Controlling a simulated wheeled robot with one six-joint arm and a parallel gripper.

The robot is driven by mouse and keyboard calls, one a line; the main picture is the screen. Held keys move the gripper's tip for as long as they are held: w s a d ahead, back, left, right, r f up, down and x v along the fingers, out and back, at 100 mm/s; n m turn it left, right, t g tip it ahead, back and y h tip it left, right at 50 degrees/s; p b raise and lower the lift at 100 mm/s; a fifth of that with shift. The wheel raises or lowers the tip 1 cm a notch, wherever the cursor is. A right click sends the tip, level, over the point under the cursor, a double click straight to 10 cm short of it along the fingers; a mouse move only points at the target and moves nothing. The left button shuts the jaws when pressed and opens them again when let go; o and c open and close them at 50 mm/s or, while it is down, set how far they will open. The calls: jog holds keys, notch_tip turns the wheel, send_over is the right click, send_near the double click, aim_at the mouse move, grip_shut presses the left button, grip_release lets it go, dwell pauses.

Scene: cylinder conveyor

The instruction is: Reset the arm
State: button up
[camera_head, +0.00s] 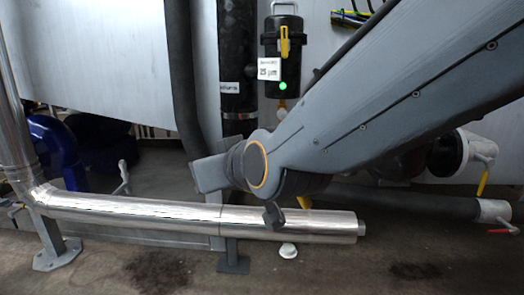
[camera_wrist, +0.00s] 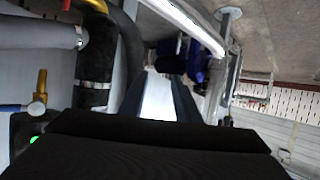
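My arm (camera_head: 370,105) reaches in from the upper right of the head view and bends at a round joint with an orange ring (camera_head: 256,165). A grey block (camera_head: 210,173) at its end points left, above a shiny metal pipe. I cannot make out gripper fingers there. In the wrist view a black part of my own arm end (camera_wrist: 150,152) fills the bottom. Two dark bars with a pale strip between them show beyond it. I cannot tell whether these are fingers. No held object is visible.
The shiny pipe (camera_head: 150,212) runs low across the left and centre. A black filter canister (camera_head: 283,55) with a yellow handle and green light stands behind my arm. Dark vertical pipes (camera_head: 237,60) are close by. A valve with a red handle (camera_head: 497,212) is at right.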

jog(key=s+d+f+g+h+p, duration=0.2)
jog(key=s+d+g, duration=0.15)
jog(key=s, duration=0.45)
jog(key=s+d+f+g+h+p, duration=0.2)
jog(key=s+f+g, duration=0.15)
jog(key=s, duration=0.35)
jog(key=s+d+f+g+h+p, duration=0.2)
jog(key=s+d+g, duration=0.15)
jog(key=s, duration=0.45)
jog(key=d+r+m+p, duration=0.2)
jog(key=d+r+p, duration=0.4)
jog(key=r+p, duration=0.3)
jog(key=d+r+m+h+p, duration=0.1)
jog(key=d+r+p, duration=0.6)
jog(key=p, duration=0.9)
jog(key=d+r+m+p, duration=0.4)
jog(key=d+r+p, duration=0.3)
jog(key=r+p, duration=0.5)
jog(key=shift+d+r+g+h+p, duration=0.2)
jog(key=shift+r+g+h+p, duration=0.15)
jog(key=shift+p, duration=0.15)
jog(key=shift+w, duration=0.1)
